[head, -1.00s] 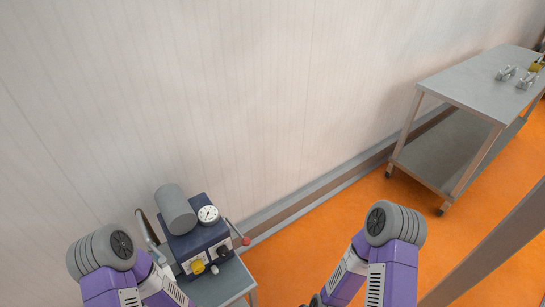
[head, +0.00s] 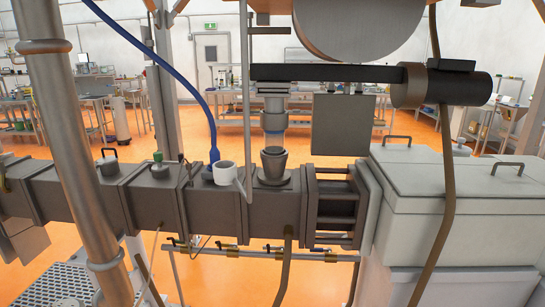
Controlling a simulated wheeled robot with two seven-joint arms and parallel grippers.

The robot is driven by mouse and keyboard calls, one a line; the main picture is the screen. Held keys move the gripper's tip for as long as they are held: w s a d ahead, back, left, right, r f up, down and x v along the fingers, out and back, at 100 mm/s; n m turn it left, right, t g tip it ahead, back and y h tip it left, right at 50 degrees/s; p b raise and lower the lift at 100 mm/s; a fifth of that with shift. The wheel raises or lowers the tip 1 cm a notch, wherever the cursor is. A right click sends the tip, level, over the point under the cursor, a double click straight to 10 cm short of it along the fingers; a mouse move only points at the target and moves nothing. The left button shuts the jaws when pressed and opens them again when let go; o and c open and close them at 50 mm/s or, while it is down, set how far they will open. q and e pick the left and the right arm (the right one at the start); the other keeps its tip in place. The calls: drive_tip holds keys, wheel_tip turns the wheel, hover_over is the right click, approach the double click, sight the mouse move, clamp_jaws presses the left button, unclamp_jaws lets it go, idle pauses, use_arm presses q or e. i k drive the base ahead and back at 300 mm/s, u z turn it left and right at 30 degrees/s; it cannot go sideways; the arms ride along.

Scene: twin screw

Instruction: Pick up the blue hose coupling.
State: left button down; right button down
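A blue hose (head: 196,93) hangs down from the upper left in the head view. Its lower end runs into a small blue fitting (head: 214,158) on top of the dark machine barrel (head: 160,198). This fitting looks like the hose coupling, but it is small and I cannot tell whether it is fastened. Its right side is close to a white cup-shaped part (head: 225,173) with a stem. Neither of my grippers is in view now.
A thick metal pipe (head: 75,150) stands at the left in front of the barrel. A large pale box (head: 455,195) is at the right. Benches and orange floor lie behind.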

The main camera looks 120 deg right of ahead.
sight(213, 152)
drive_tip(key=z, duration=2.6)
drive_tip(key=i, duration=0.7)
drive_tip(key=z, duration=0.65)
